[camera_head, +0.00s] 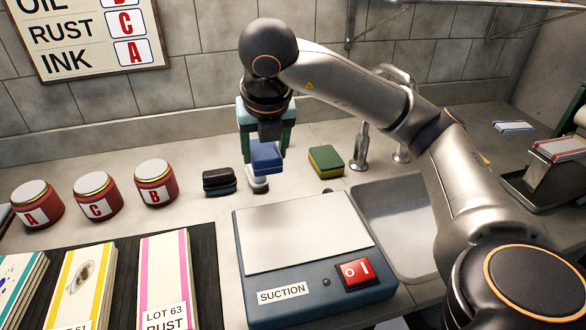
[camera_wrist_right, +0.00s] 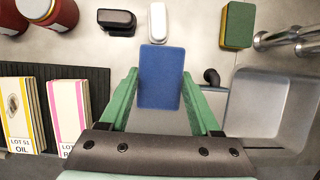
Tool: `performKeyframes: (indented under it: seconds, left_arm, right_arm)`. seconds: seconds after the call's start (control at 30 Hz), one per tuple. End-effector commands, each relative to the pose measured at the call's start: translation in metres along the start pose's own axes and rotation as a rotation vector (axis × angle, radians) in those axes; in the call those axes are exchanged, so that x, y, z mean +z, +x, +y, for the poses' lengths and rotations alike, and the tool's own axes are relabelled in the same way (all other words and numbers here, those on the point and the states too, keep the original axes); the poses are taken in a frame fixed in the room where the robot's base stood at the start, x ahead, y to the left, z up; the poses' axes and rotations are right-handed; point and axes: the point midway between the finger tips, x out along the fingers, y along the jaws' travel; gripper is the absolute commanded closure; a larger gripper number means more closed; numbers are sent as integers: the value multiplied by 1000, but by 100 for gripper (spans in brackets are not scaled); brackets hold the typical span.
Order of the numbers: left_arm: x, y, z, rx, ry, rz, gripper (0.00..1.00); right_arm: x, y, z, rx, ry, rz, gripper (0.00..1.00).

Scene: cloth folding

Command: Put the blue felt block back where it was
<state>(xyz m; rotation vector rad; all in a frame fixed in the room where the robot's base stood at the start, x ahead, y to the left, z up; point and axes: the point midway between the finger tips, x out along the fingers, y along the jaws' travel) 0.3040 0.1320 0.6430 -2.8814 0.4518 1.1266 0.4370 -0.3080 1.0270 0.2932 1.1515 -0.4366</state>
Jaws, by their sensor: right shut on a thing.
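The blue felt block (camera_head: 266,157) is between the green fingers of my right gripper (camera_head: 265,145). The gripper is shut on it and holds it above the back of the counter. In the right wrist view the blue block (camera_wrist_right: 161,76) spans the space between the fingertips (camera_wrist_right: 160,82). A small white block (camera_head: 259,184) stands on the counter just below the held block in the head view; it also shows in the wrist view (camera_wrist_right: 158,23). A black block (camera_head: 219,181) stands to its left. My left gripper is not in view.
A yellow-and-green sponge (camera_head: 326,162) lies to the right, near the tap (camera_head: 360,148) and sink (camera_head: 400,215). Several red jars (camera_head: 155,184) stand at left. The suction box (camera_head: 305,235) is in front, beside cards on a dark mat (camera_head: 204,270).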

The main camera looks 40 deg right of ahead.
Motion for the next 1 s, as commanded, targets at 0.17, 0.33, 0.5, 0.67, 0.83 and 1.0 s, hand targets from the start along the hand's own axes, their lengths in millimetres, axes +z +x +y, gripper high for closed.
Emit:
performKeyframes:
  seconds: [0.17, 0.33, 0.5, 0.67, 0.83, 1.0]
  left_arm:
    - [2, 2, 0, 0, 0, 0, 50]
    - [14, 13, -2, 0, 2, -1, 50]
    - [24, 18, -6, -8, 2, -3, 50]
    - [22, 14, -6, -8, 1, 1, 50]
    - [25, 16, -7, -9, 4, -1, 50]
    - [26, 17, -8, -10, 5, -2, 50]
  right_arm:
    - [1, 2, -2, -2, 8, -1, 81]
    - [16, 28, -17, -4, 13, 5, 81]
    - [42, 58, -40, -6, 13, 5, 81]
    - [59, 90, -57, -8, 10, 5, 81]
    - [66, 118, -67, -6, 8, 1, 81]
    - [70, 127, -70, -3, 6, -1, 81]
